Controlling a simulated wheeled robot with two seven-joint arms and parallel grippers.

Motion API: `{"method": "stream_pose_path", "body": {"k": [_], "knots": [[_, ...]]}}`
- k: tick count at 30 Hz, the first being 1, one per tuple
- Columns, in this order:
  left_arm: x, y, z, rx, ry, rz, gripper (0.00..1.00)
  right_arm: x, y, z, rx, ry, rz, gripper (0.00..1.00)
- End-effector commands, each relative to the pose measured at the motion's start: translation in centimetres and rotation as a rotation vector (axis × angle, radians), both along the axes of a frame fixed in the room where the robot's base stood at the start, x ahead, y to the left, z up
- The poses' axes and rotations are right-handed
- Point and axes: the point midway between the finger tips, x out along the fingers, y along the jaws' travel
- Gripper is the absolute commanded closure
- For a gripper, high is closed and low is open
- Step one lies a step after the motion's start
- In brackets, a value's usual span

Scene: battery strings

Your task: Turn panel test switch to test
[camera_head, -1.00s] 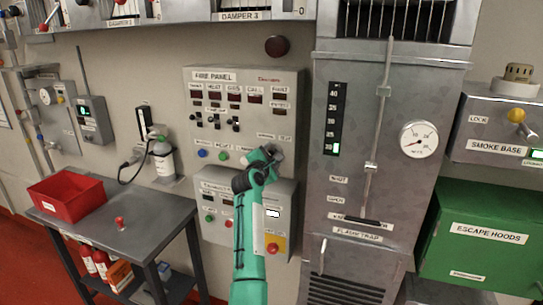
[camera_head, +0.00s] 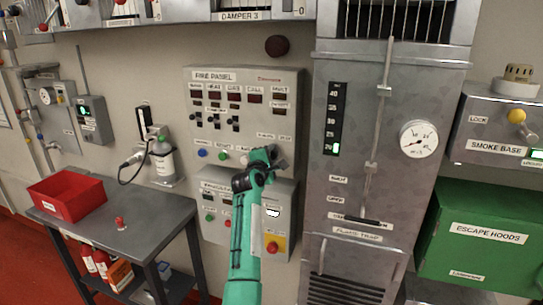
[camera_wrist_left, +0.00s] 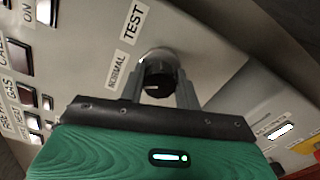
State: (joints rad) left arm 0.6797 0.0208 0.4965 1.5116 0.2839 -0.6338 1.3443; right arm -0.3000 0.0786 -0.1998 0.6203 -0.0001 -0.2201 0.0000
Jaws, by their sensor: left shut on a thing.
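The grey fire panel (camera_head: 205,107) is on the wall left of the tall metal cabinet. In the left wrist view, the panel test switch (camera_wrist_left: 158,76) is a round dark knob between the labels NORMAL (camera_wrist_left: 118,72) and TEST (camera_wrist_left: 133,22). My left gripper (camera_head: 272,157) is at the panel's lower right corner and hides the knob in the head view. In the left wrist view, the fingers of the left gripper (camera_wrist_left: 160,88) are on both sides of the knob, shut on it. My right gripper is not in view.
A lower panel (camera_head: 205,215) with a red button on a yellow plate (camera_head: 273,247) is just below. The tall cabinet with a gauge (camera_head: 418,139) stands close on the right. A table with a red bin (camera_head: 66,200) is at left.

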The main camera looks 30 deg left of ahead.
Motion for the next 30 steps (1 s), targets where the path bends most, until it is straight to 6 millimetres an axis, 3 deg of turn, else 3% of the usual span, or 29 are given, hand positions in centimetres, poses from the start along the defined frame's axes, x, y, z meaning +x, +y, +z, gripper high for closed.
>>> {"method": "stream_pose_path", "body": {"k": [30], "knots": [[-0.01, 0.05, -0.32, 0.934, 0.229, -0.002, 0.90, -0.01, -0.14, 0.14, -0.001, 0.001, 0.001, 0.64]]}}
